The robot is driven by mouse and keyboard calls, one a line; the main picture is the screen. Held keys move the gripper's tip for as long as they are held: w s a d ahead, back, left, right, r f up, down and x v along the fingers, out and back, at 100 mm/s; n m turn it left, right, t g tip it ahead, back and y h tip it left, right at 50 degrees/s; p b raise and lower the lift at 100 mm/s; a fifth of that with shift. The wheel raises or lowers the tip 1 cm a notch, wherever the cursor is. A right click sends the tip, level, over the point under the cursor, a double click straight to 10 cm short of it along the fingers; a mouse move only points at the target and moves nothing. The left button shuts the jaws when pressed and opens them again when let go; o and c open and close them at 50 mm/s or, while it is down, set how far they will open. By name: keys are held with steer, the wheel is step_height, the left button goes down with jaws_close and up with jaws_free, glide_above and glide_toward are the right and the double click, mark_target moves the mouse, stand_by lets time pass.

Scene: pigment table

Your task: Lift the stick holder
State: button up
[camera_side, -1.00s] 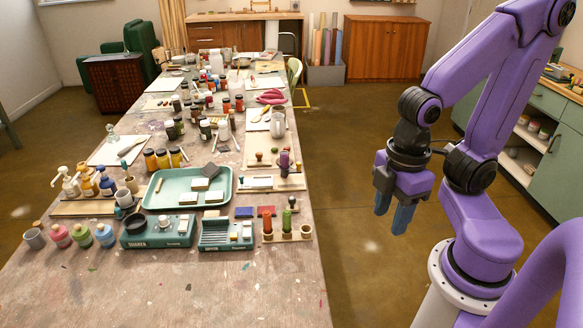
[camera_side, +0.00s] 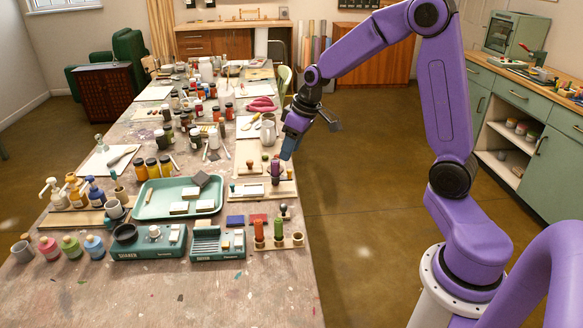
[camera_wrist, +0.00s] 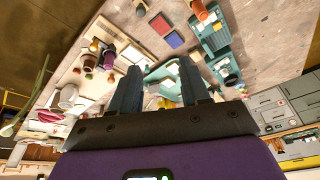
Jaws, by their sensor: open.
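A small wooden rack (camera_side: 289,242) stands near the front right of the table, with a red stick (camera_side: 258,229) and a green stick (camera_side: 278,228) upright in it. It looks like the stick holder, though I cannot be sure. My gripper (camera_side: 286,153) is above the table's right side, behind the rack and close over a purple upright piece (camera_side: 275,169). In the wrist view my gripper's two fingers (camera_wrist: 160,82) stand apart with nothing held between them.
A green tray (camera_side: 146,203) with pale blocks lies left of the gripper. Two teal boxes (camera_side: 218,254) stand in front of it, with blue and red pads (camera_side: 235,220) behind them. Jars and bottles crowd the back. The table's front (camera_side: 230,295) is clear.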

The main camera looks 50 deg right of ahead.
mark_target(290, 170)
steer(key=w+d+f+m+t+h, duration=0.1)
steer(key=w+d+m, duration=0.1)
steer(key=d, duration=0.5)
steer(key=w+d+f+m, duration=0.1)
steer(key=w+d, duration=0.2)
steer(key=d, duration=0.4)
steer(key=x, duration=1.7)
steer(key=shift+d+f, duration=0.2)
steer(key=shift+d, duration=0.15)
steer(key=shift+s, duration=0.1)
steer(key=shift+c, duration=0.3)
